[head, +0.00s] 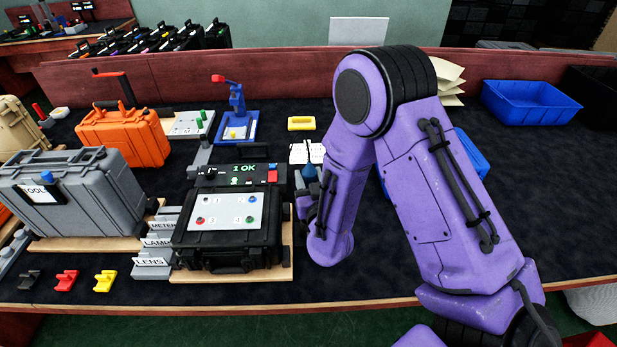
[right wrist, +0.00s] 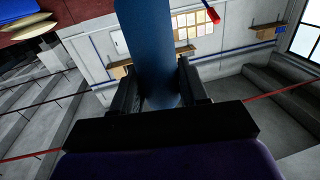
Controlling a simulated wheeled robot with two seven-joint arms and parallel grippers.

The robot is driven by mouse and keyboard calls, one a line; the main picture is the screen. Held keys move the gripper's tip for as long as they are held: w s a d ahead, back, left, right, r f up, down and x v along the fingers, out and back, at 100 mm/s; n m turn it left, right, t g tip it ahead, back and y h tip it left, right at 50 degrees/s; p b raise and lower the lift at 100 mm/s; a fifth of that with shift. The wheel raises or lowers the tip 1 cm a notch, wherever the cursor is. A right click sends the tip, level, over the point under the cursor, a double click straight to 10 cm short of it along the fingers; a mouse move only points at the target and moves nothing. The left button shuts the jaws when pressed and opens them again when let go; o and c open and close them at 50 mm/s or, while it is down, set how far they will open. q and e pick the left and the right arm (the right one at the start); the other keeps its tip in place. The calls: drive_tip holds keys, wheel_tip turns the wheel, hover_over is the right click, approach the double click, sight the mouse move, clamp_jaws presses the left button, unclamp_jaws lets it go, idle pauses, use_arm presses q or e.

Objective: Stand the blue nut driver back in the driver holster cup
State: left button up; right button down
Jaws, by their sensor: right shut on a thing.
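My right gripper (right wrist: 158,88) is shut on a thick blue cylinder, the blue nut driver (right wrist: 150,45), which stands up between the two dark fingers in the right wrist view. In the head view a small blue part of the driver (head: 309,171) shows beside my purple right forearm, just right of the black case (head: 230,250). The forearm hides most of the right gripper (head: 304,192) there. The driver's lower end is hidden. I cannot make out the driver holster cup; it may be behind my arm. My left gripper is not in view.
The open black case has a lit display and a white numbered panel (head: 227,212). A grey case (head: 75,195), orange case (head: 125,138) and blue press (head: 237,120) stand left. A blue bin (head: 530,103) stands back right. The dark mat is clear at right.

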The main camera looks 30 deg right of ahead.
drive_tip(key=f+b, duration=0.2)
drive_tip(key=f, duration=0.1)
drive_tip(key=shift+w+f, duration=0.1)
drive_tip(key=shift+w, duration=0.2)
drive_tip(key=shift+s+f+b, duration=0.15)
drive_tip(key=shift+f+b, duration=0.5)
drive_tip(key=shift+f, duration=0.05)
drive_tip(key=shift+f+b, duration=0.85)
drive_tip(key=shift+f, duration=0.15)
unclamp_jaws()
drive_tip(key=shift+a, duration=0.1)
